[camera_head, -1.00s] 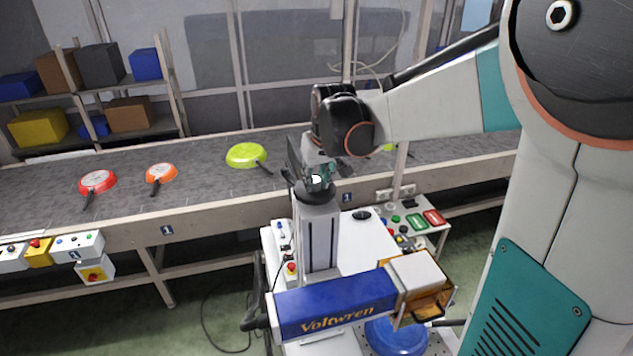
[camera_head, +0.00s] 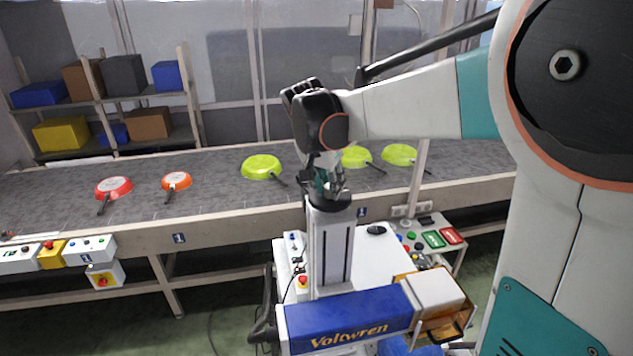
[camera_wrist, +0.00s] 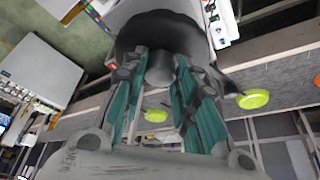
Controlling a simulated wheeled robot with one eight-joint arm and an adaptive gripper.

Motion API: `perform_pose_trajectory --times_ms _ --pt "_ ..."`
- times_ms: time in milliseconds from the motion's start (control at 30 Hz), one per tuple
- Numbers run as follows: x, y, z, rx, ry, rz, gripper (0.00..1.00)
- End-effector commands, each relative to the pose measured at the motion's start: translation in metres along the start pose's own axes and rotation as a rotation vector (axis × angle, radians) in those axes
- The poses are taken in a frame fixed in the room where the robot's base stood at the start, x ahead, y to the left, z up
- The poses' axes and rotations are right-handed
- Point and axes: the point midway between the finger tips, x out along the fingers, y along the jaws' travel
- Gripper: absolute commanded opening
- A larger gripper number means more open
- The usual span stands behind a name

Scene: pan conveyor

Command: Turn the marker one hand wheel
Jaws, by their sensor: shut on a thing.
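The hand wheel (camera_head: 330,204) is a dark wheel on top of a grey upright column, beside the conveyor near a blue plate marked 1 (camera_head: 361,212). My gripper (camera_head: 328,187) points down at it from above. In the wrist view the dark wheel (camera_wrist: 150,27) lies beyond the teal fingers, and a grey hub (camera_wrist: 160,68) sits between the fingertips. My gripper (camera_wrist: 158,62) is shut on the wheel at this hub. The exact finger contact is partly hidden.
The conveyor (camera_head: 225,212) runs behind the column, carrying red, orange and several green pans. A control panel (camera_head: 430,238) stands to the right, and a blue Voltwren unit (camera_head: 345,320) lies in front. A shelf of boxes (camera_head: 110,97) stands back left.

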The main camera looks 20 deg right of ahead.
Motion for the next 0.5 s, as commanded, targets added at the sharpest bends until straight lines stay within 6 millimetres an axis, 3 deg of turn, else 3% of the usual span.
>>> perform_pose_trajectory --times_ms 500 --pt "0.0002 -0.0014 0.0003 0.107 -0.001 0.044 0.04"
